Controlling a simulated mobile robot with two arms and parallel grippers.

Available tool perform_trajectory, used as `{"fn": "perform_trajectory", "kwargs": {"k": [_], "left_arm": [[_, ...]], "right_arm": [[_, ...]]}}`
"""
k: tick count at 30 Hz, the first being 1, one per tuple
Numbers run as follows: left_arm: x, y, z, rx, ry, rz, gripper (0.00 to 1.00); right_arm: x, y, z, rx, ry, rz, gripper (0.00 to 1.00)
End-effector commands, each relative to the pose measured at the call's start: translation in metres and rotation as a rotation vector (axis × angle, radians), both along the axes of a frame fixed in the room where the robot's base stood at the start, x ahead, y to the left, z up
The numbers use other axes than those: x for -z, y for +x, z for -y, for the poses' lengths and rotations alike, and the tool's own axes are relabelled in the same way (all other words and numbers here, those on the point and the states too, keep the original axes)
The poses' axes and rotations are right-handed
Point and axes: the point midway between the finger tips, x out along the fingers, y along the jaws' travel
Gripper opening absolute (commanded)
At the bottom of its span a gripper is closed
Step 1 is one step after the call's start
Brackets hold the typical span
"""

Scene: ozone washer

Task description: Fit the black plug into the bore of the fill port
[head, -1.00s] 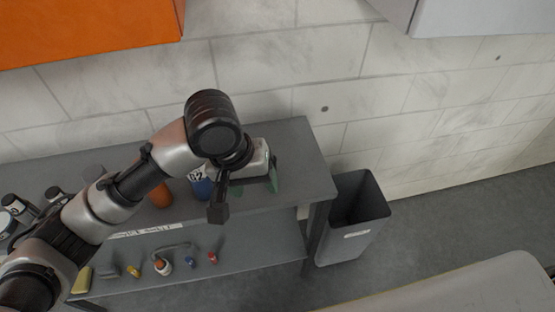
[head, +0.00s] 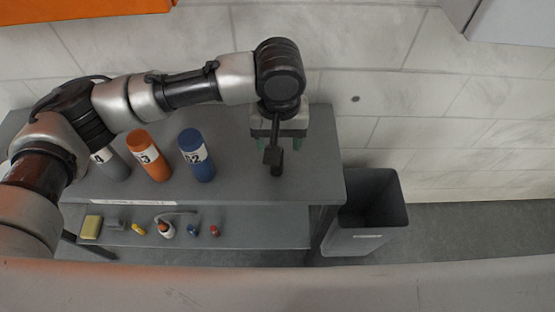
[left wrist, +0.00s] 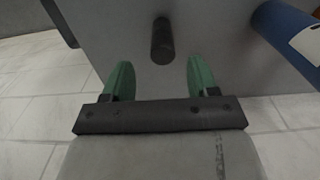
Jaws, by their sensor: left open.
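The black plug (left wrist: 162,41) is a dark cylinder standing on the grey table top. In the left wrist view it is between the lines of the two green fingers, a little beyond their tips. In the head view the plug (head: 277,170) is partly hidden behind the dark bracket on my wrist. My left gripper (head: 279,146) is open over the right end of the table, pointing down. Its green fingers also show in the left wrist view (left wrist: 160,72), apart and empty. The fill port and its bore are not seen. My right gripper is not in view.
A blue bottle (head: 197,160), an orange bottle (head: 150,160) and a grey bottle (head: 112,168) stand left of the gripper. A lower shelf (head: 265,230) holds several small items. A grey bin (head: 365,235) stands right of the table, and a wall is behind.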

Motion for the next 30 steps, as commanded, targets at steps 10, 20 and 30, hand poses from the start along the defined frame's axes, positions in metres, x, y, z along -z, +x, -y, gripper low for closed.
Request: {"fn": "perform_trajectory", "kwargs": {"k": [10,20,30], "left_arm": [[0.038,-0.004,-0.003,0.001,0.000,-0.001,0.59],[0.037,-0.004,-0.003,0.001,-0.001,0.000,0.36],[0.037,-0.004,-0.003,0.001,-0.001,0.000,0.06]], "right_arm": [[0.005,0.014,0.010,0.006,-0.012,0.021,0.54],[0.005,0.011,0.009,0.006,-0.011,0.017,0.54],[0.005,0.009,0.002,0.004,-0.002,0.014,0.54]]}}
